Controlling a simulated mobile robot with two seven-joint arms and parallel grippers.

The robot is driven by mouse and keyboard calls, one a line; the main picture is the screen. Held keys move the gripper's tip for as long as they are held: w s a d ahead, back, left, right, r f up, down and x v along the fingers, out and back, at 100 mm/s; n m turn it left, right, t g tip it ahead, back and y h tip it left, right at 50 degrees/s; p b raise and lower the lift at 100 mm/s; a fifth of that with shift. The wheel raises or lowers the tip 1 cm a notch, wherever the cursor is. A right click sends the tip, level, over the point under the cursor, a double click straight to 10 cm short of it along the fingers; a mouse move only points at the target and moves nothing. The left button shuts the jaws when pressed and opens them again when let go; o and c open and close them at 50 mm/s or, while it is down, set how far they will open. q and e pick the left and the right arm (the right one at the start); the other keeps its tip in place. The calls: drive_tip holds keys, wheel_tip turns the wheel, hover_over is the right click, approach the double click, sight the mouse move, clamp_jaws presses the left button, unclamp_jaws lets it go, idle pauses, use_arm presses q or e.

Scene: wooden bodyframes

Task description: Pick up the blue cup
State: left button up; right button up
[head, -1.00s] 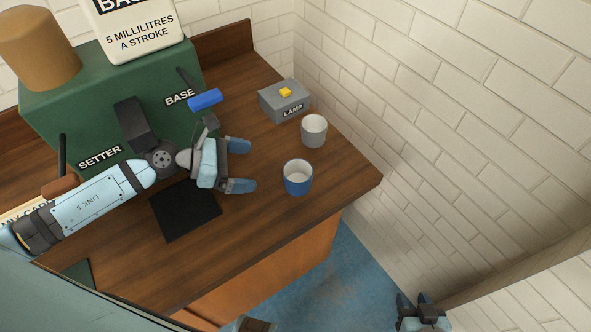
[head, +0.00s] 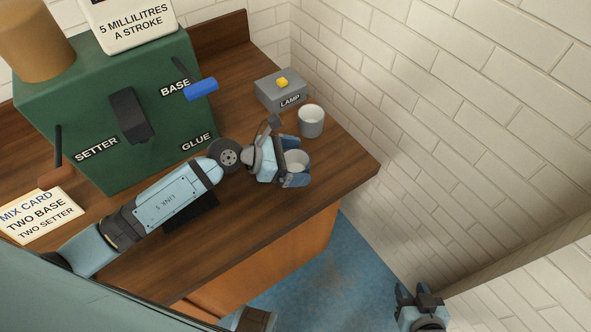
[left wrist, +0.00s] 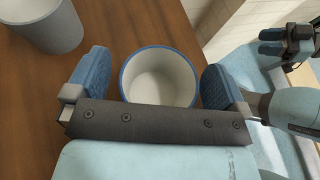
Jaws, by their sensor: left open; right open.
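The blue cup (left wrist: 159,77) stands upright on the counter and looks empty, with a pale inside and a blue rim. In the left wrist view it lies between the two fingers of my left gripper (left wrist: 158,85), with gaps visible on both sides. In the head view my left gripper (head: 295,168) is open around the cup, whose pale inside (head: 299,157) shows between the fingers while its blue wall is mostly hidden. My right gripper (head: 420,294) is open and empty, low at the right, away from the counter.
A grey-white cup (head: 311,121) stands behind the blue cup and also shows in the left wrist view (left wrist: 45,22). The lamp box (head: 281,92) with a yellow button is farther back. A green dispenser (head: 100,110) with levers fills the left. The wooden counter (head: 335,160) ends at the right.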

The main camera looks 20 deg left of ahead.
use_arm(q)
drive_tip(key=c, duration=1.1)
use_arm(e)
drive_tip(key=shift+f, duration=0.1)
use_arm(q)
drive_tip(key=shift+a+r, duration=0.1)
drive_tip(key=shift+r, duration=0.05)
use_arm(e)
drive_tip(key=shift+s, duration=0.1)
